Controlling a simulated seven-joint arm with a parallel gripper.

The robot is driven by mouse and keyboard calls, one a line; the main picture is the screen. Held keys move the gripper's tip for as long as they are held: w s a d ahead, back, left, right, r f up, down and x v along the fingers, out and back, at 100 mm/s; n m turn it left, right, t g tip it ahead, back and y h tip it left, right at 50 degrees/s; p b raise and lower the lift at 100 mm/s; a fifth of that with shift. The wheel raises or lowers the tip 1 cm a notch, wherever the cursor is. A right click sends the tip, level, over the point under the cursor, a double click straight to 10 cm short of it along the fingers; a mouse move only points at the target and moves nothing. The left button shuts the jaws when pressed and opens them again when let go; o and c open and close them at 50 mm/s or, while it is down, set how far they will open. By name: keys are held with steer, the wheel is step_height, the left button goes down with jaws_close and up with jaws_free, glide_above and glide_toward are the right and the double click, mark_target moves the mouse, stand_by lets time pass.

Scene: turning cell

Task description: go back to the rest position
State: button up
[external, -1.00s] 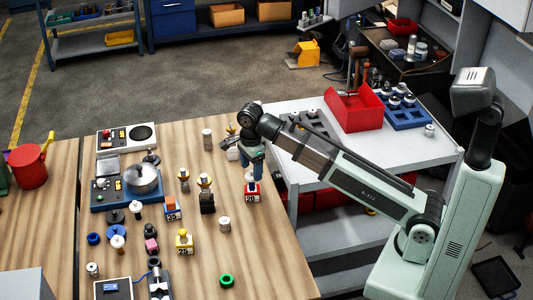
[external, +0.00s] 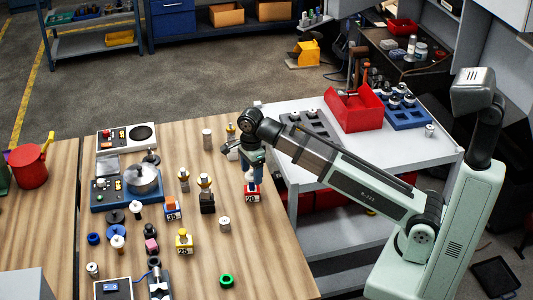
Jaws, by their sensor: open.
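My gripper (external: 250,180) is near the right edge of the wooden table (external: 265,265), pointing down just above the red block marked 20 (external: 252,193). A pale piece shows at the fingertips, and I cannot tell whether they touch it. The jaws are open, though the fingers are small and partly hidden by the wrist. My arm reaches left from its base at the right, across the corner of the white cart.
The white cart (external: 380,184) carries a red bin (external: 355,110) and a blue rack (external: 408,116). Bare table lies at the front right.

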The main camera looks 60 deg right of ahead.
step_height(320, 180, up, 6)
steer(key=shift+r, duration=0.15)
steer(key=shift+f, duration=0.2)
step_height(320, 180, down, 7)
steer(key=r, duration=0.8)
steer(key=shift+w+r, duration=0.2)
steer(key=shift+w, duration=0.2)
steer(key=w+a+r, duration=0.2)
steer(key=w, duration=0.6)
steer(key=w+a+n, duration=0.2)
steer(key=w+a, duration=0.6)
steer(key=a, duration=0.5)
steer(key=s+a+f+n, duration=0.1)
steer(key=s+a+f, duration=0.1)
steer(key=a, duration=0.9)
steer(key=s+a+f+n, duration=0.2)
steer(key=a, duration=0.9)
steer(key=shift+a+f, duration=0.2)
